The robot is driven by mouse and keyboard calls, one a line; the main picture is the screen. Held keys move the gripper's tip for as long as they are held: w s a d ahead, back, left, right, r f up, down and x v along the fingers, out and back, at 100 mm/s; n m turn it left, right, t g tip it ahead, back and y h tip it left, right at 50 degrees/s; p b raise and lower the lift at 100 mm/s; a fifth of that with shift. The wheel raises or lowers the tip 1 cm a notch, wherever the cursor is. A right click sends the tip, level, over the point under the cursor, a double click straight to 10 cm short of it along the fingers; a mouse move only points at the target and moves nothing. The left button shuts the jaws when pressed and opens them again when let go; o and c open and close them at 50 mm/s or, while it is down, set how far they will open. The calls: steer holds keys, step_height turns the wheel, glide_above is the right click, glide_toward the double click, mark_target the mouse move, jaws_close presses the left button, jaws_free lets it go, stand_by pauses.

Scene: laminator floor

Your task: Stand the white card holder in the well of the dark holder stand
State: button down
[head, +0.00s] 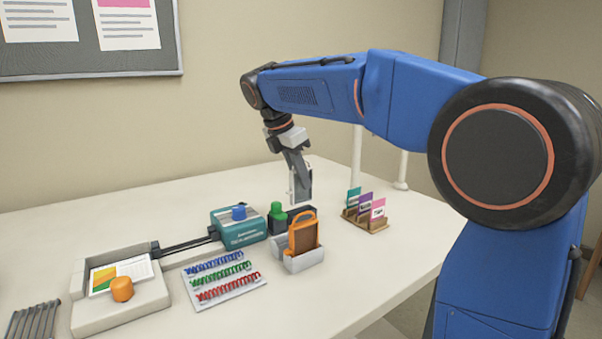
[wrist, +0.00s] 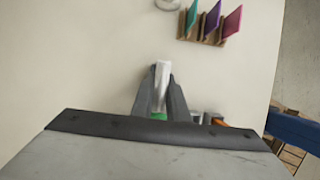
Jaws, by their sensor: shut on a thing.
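My gripper (head: 300,188) is shut on the white card holder (wrist: 163,75), which shows as a narrow white strip between the fingers in the wrist view. In the head view the gripper points down, and the holder is mostly hidden by the fingers. The dark holder stand (head: 297,213) is on the table just below the gripper, partly hidden behind an orange holder. A gap between the held holder and the stand is hard to judge. The stand's well cannot be made out.
A wooden rack (head: 366,222) with coloured cards is to the right. A teal laminator (head: 238,228), coil tray (head: 224,278) and grey tray (head: 118,312) are left. The back table is clear.

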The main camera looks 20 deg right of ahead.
mark_target(304, 200)
steer(key=shift+f, duration=2.4)
steer(key=c, duration=1.7)
jaws_free()
steer(key=shift+o, duration=0.2)
steer(key=shift+r, duration=0.1)
steer(key=shift+r, duration=3.85)
